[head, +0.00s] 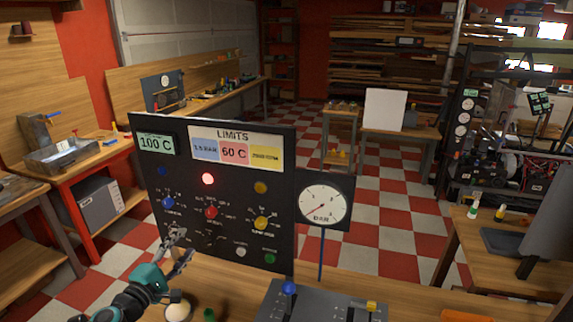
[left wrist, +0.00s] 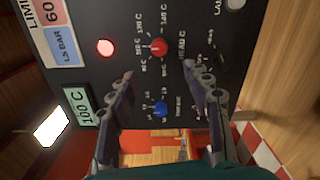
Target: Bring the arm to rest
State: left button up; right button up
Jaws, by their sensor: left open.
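My left gripper (head: 178,248) is open, in front of the lower left of a black control panel (head: 270,215). Nothing shows between its fingers. In the left wrist view the open fingers (left wrist: 159,73) point at the panel, with the red knob (left wrist: 157,47) beyond the tips and the blue knob (left wrist: 160,109) between the fingers in the picture. Contact with the panel cannot be told. The panel's display (head: 156,143) reads 100 C. A red lamp (head: 208,179) is lit; the blue (head: 162,171) and amber (head: 260,187) lamps look dim. My right gripper is not in view.
A bar gauge (head: 322,204) stands right of the panel. A grey console (head: 315,305) with blue (head: 289,287) and yellow (head: 371,306) handles stands in front. A pale round object (head: 178,312) and a green one (head: 209,314) sit below my gripper. Checkered floor lies open behind.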

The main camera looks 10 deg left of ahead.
pick_arm(q)
jog(key=s+d+f+m+g+h, duration=0.1)
jog(key=s+d+f+m+g, duration=0.25)
jog(key=d, duration=0.65)
jog(key=s+d+f+m+g+h, duration=0.1)
jog(key=d+f+m+g, duration=0.25)
jog(key=d+m, duration=0.5)
jog(key=s+d+f+m+g+y, duration=0.1)
jog(key=s+d+m+g, duration=0.1)
jog(key=s, duration=0.3)
jog(key=s+d+f+m+g+y, duration=0.1)
jog(key=s+d+f+m+y, duration=0.1)
jog(key=s+m, duration=0.3)
jog(key=shift+s+g+y, duration=0.3)
jog(key=shift+s+g, duration=0.1)
jog(key=shift+s, duration=0.2)
